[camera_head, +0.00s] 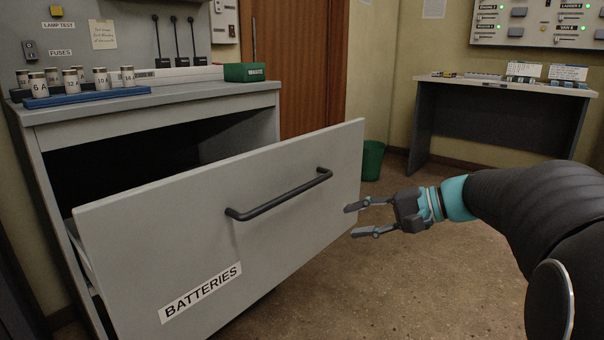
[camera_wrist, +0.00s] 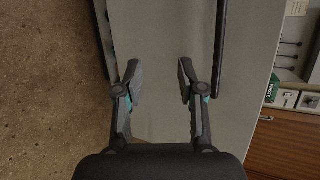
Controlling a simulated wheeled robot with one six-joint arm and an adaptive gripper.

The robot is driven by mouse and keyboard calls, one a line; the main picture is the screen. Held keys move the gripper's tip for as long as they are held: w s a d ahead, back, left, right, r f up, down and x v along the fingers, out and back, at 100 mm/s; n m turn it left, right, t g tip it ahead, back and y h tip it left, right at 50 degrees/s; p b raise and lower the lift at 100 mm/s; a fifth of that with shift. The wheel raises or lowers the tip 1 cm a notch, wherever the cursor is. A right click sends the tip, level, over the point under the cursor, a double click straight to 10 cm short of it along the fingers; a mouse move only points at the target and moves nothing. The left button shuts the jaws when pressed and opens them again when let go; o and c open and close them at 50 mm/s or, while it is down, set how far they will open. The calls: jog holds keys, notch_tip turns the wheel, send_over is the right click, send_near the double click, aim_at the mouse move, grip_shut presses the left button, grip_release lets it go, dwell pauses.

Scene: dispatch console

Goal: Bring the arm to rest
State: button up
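My gripper (camera_head: 358,219) is open and empty in the head view, its two fingers spread apart and pointing left. It hangs in the air to the right of the pulled-out drawer (camera_head: 130,240) labelled BATTERIES, near its right edge. The drawer's dark bar handle (camera_head: 280,195) is left of the fingertips, apart from them. In the wrist view, both fingers (camera_wrist: 158,82) are spread with nothing between them. The grey drawer front (camera_wrist: 160,30) shows behind them, and a dark bar, likely the handle, runs just right of the right finger.
The cabinet top holds a blue fuse rack (camera_head: 88,97) with several labelled fuses and a green box (camera_head: 244,72). A green bin (camera_head: 372,160) stands on the floor behind the drawer. A desk (camera_head: 500,88) stands at the back right. Floor between drawer and desk is clear.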

jog(key=s+d+f+n+g+h+p, duration=0.2)
jog(key=s+f+g+h+p, duration=0.15)
jog(key=s+f+h, duration=0.8)
jog(key=s+a+r+n+t+p, duration=0.2)
jog(key=s+r+n+p, duration=0.3)
jog(key=s+r, duration=0.3)
jog(key=s+t+p, duration=0.1)
jog(key=s, duration=0.1)
jog(key=shift+s+a+r, duration=0.25)
jog(key=shift+s+r, duration=0.05)
jog(key=shift+s, duration=0.05)
jog(key=shift+h, duration=0.25)
